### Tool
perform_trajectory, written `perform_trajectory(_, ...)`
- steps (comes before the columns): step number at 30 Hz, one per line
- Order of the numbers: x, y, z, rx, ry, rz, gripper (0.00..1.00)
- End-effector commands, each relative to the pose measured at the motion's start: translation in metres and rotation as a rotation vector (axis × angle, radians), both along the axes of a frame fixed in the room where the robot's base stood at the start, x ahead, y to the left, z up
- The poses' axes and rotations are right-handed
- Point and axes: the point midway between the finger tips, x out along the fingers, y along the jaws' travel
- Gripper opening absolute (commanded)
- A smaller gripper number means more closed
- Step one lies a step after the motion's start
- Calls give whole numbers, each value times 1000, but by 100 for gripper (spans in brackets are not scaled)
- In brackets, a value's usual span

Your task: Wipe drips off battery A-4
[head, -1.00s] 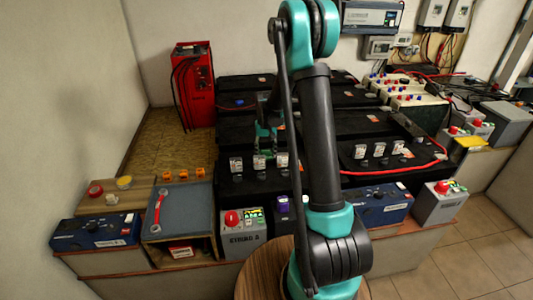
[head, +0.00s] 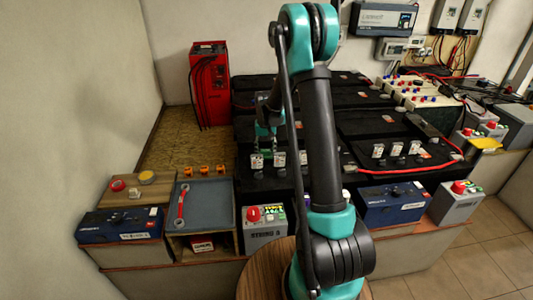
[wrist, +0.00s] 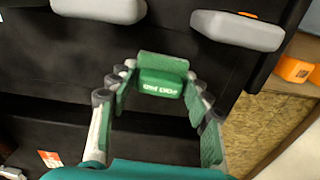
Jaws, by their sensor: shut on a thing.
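My gripper (head: 267,137) hangs low over the left part of the black battery bank (head: 262,98) in the head view, with my arm partly in front. In the wrist view my gripper (wrist: 160,95) has its green-padded fingers shut on a green block (wrist: 161,84) with small pale lettering. The block is over a dark battery top (wrist: 190,65); I cannot tell whether it touches. I cannot read which battery is A-4, and no drips can be made out.
White upright pieces (head: 257,160) stand on the front battery row; pale grey blocks (wrist: 237,29) show near my gripper. Orange caps (head: 204,170) lie left of the bank. A red unit (head: 210,85) stands behind. A grey tray (head: 206,204) holds a red wrench (head: 181,206).

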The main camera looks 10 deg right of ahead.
Motion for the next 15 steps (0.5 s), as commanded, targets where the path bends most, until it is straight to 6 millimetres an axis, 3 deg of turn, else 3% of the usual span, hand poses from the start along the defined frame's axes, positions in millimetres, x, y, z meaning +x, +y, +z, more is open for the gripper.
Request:
perform_trajectory(3,1,0,4,0,0,-1,17)
perform_trajectory(6,0,-1,29,0,0,-1,17)
perform_trajectory(15,2,-3,54,0,0,0,17)
